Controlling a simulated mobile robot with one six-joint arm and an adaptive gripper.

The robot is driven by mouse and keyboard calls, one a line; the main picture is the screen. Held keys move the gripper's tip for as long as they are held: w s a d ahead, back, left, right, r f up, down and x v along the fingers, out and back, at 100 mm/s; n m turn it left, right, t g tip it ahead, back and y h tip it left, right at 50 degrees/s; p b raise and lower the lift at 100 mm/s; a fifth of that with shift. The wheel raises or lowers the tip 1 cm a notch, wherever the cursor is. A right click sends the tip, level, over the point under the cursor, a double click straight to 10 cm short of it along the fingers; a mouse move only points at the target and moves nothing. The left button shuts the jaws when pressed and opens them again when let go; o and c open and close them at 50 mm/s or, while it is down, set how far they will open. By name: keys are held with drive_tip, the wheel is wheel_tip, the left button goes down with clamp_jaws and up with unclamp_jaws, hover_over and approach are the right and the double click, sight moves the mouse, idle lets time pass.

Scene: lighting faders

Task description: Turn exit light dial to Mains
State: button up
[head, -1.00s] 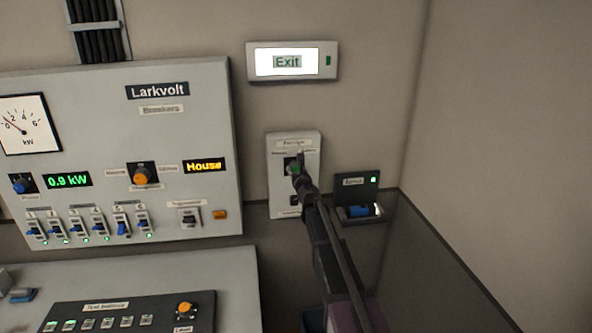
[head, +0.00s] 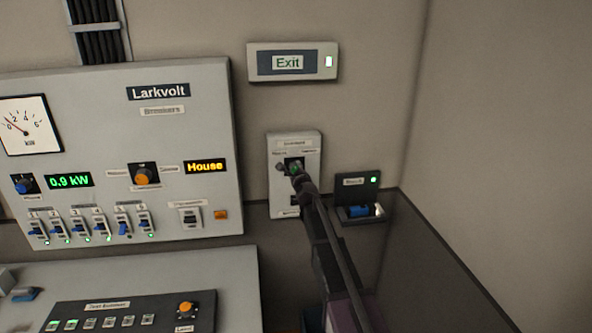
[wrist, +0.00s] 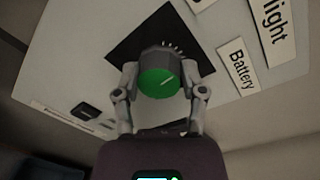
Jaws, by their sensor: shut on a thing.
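The exit light dial, a green-faced knob (wrist: 158,82), sits on a black square of a pale wall box (head: 282,203). In the wrist view my gripper (wrist: 160,78) has a finger on each side of the knob and is shut on it. In the head view my gripper (head: 295,172) covers part of the dial (head: 294,164). The Exit sign (head: 288,63) above has a dark face and a bright small window at its right end. A Mains label is not readable.
A grey Larkvolt panel (head: 205,120) with switches and an orange dial stands left of the wall box. A small dark unit (head: 356,184) with a blue part is to the right. A sloping console (head: 222,275) lies below left.

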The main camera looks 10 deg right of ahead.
drive_tip(key=n, duration=0.3)
drive_tip(key=shift+w+r, duration=0.1)
drive_tip(key=shift+a+n+h, duration=0.1)
drive_tip(key=shift+n+h, duration=0.2)
drive_tip(key=shift+n, duration=1.6)
drive_tip(key=o, duration=1.2)
drive_tip(key=shift+c, duration=0.2)
drive_tip(key=shift+m, duration=0.5)
